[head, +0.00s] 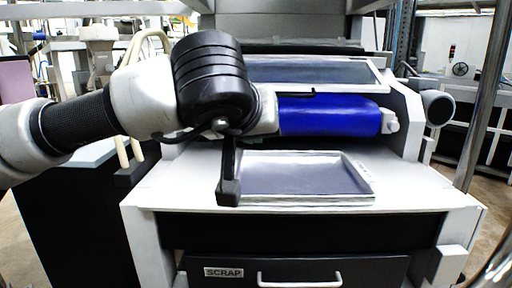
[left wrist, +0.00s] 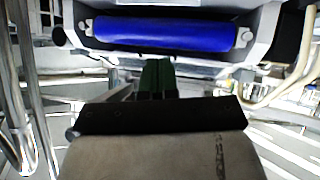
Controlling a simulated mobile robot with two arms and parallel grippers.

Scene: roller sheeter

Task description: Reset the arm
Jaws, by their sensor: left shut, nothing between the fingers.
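My left arm comes in from the left in the head view. Its gripper (head: 229,190) points down in front of the roller sheeter, with the fingertips over the left edge of the shallow tray. The fingers are together and hold nothing. In the left wrist view the gripper (left wrist: 157,68) shows as dark green fingers side by side, below the blue roller. The blue roller (head: 330,116) lies level across the machine, partly hidden on its left by my arm; it also spans the top of the left wrist view (left wrist: 165,34). My right gripper is in neither view.
A shallow tray (head: 362,196) lies on the machine's white shelf (head: 420,199). Below is a drawer (head: 377,270) marked SCRAP. A grey crank or knob (head: 438,106) juts out at the right. A metal pole (head: 484,95) stands at the far right.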

